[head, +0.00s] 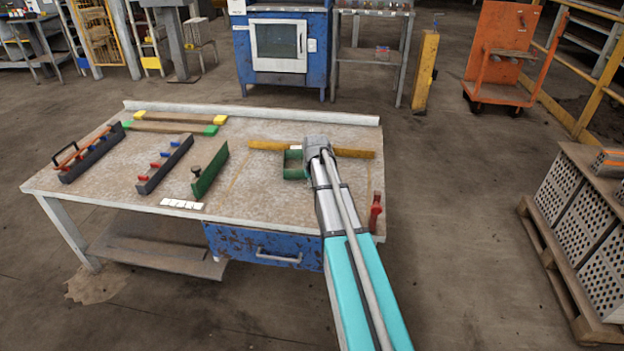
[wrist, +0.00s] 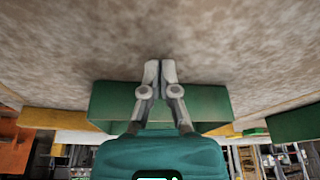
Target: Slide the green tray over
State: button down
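The green tray (head: 292,174) is a small open box on the right half of the workbench, in front of a yellow-brown bar. My arm hides part of its right side in the head view. In the wrist view the tray (wrist: 108,104) lies behind my fingers, its walls showing on both sides of them. My gripper (wrist: 160,66) points down with its two fingertips together and nothing seen between them. In the head view the wrist hides the fingers. I cannot tell whether they touch the tray.
The yellow-brown bar (head: 268,145) lies behind the tray. A green upright plate (head: 209,172) stands to the left, with bare bench between it and the tray. Farther left are two grey racks with coloured parts (head: 165,165). A red tool (head: 375,212) is near the right edge.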

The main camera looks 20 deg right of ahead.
jog(key=p+v, duration=0.8)
jog(key=v, duration=0.1)
jog(key=shift+r+p, duration=0.35)
jog(key=shift+a, duration=0.1)
jog(key=c, duration=1.1)
grip_release()
jog(key=shift+s+a, duration=0.15)
jog(key=o, duration=0.3)
jog(key=shift+n+g+y, duration=0.3)
jog(key=shift+n+g, duration=0.4)
jog(key=shift+g, duration=0.1)
jog(key=s+a, duration=0.3)
jog(key=a, duration=0.1)
jog(key=s+a, duration=0.8)
jog(key=shift+s+a+f, duration=0.2)
jog(key=shift+f, duration=0.1)
jog(key=shift+n+g, duration=0.5)
jog(key=shift+g, duration=0.3)
jog(key=s+a, duration=0.2)
jog(key=s, duration=0.1)
jog(key=s+a, duration=0.3)
jog(key=s, duration=0.1)
jog(key=s+a, duration=0.2)
jog(key=s, duration=0.1)
jog(key=shift+s+a, duration=0.35)
jog(key=shift+a, duration=0.05)
